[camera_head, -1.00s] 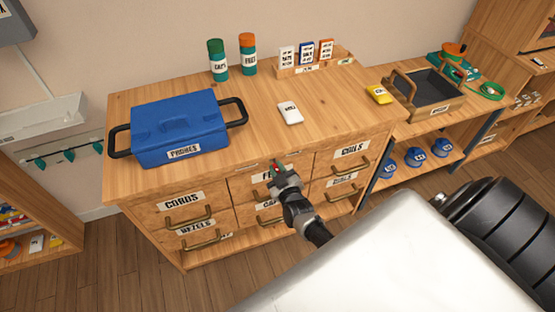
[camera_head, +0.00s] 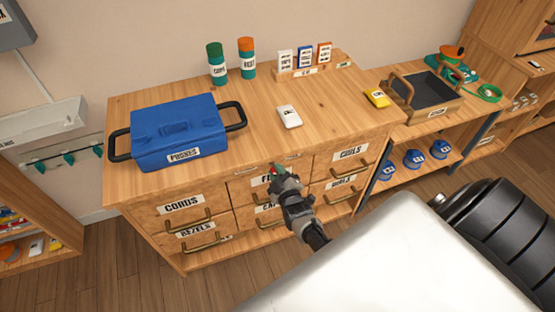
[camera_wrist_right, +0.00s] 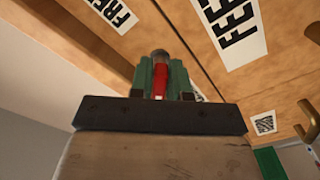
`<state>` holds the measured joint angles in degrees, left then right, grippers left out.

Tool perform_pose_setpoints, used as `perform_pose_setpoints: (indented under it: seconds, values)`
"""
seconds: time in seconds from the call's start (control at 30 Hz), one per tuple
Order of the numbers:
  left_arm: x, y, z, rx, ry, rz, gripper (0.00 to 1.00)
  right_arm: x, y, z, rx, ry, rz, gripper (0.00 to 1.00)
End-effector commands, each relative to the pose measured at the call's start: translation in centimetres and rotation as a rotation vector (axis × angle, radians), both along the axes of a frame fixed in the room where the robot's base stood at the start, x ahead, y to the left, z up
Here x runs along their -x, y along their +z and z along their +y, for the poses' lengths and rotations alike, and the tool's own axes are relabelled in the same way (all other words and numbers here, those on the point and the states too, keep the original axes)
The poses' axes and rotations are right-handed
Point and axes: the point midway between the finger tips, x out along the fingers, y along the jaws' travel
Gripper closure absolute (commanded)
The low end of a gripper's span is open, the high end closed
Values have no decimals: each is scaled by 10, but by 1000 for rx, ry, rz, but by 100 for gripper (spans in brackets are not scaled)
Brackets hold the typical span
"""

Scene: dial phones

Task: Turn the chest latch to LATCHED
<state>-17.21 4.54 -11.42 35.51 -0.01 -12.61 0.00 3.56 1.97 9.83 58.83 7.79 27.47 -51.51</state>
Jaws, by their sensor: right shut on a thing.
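The wooden chest (camera_head: 130,185) stands ahead of me with several labelled drawers. My right gripper (camera_head: 276,172) is at the top rail of its front, above the middle drawers. In the right wrist view, the green fingertips of this gripper (camera_wrist_right: 160,76) are shut on a red latch handle (camera_wrist_right: 160,80), which has a grey, rounded end. A label reading FREE (camera_wrist_right: 112,14) is on the rail to the left of the handle. A LATCHED label cannot be made out, and the gripper hides part of the latch. My left gripper is not in view.
A blue case (camera_head: 178,130), a white phone (camera_head: 289,116), green and orange-capped canisters and a card rack (camera_head: 312,68) are on the chest top. A yellow item (camera_head: 377,97) lies near the right edge. A dark open tray (camera_head: 430,92) stands on the shelf at right.

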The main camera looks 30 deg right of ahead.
Motion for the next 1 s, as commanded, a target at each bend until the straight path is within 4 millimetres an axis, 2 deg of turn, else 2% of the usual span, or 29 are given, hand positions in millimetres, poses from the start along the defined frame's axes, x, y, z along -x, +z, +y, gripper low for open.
perform_pose_setpoints:
  seconds: [0.13,0.17,0.3,0.57,0.67,0.77,1.0]
  values:
    - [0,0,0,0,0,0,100,0,-1,1,0,1,2,100]
    - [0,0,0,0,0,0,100,0,-1,1,0,1,2,82]
    - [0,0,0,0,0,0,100,0,-1,1,-1,1,2,62]
    - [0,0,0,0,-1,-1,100,1,0,0,-1,1,0,62]
    - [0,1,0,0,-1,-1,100,7,-1,2,-2,0,3,62]
    - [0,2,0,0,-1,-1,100,20,-1,5,-2,0,4,62]
    - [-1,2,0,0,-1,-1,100,67,-2,17,-3,-1,3,62]
